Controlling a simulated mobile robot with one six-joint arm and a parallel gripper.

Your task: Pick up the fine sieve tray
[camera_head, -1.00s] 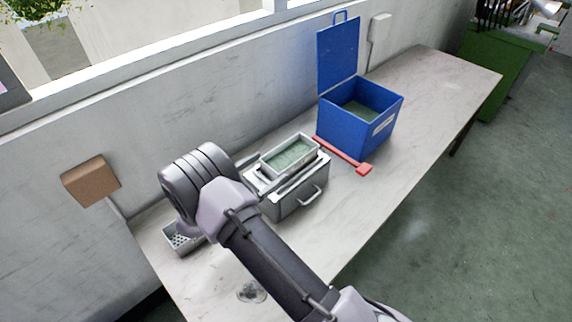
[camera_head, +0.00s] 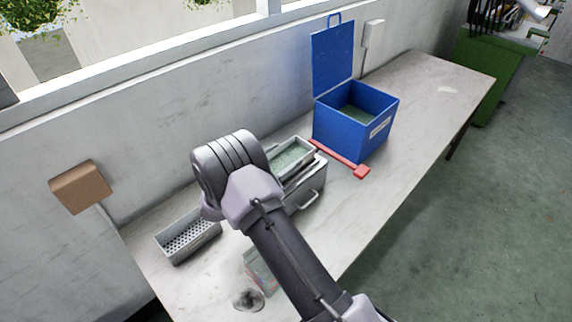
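A grey tray with a perforated bottom (camera_head: 187,236) stands at the left end of the bench and looks empty. A second light-grey tray (camera_head: 308,149) with greenish contents sits on top of a metal box with a handle (camera_head: 309,192). I cannot tell for sure which of the two is the fine sieve tray. My arm crosses the middle of the view and covers the left part of the metal box and its tray. My gripper is hidden behind the arm, so its fingers and anything in them do not show.
A blue bin (camera_head: 348,137) with its lid up stands farther along the bench (camera_head: 425,105). A red bar-like tool (camera_head: 340,158) lies before it. A small clear container (camera_head: 260,268) is partly behind my arm, beside a dark round mark (camera_head: 248,299). The bench's far end is mostly clear.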

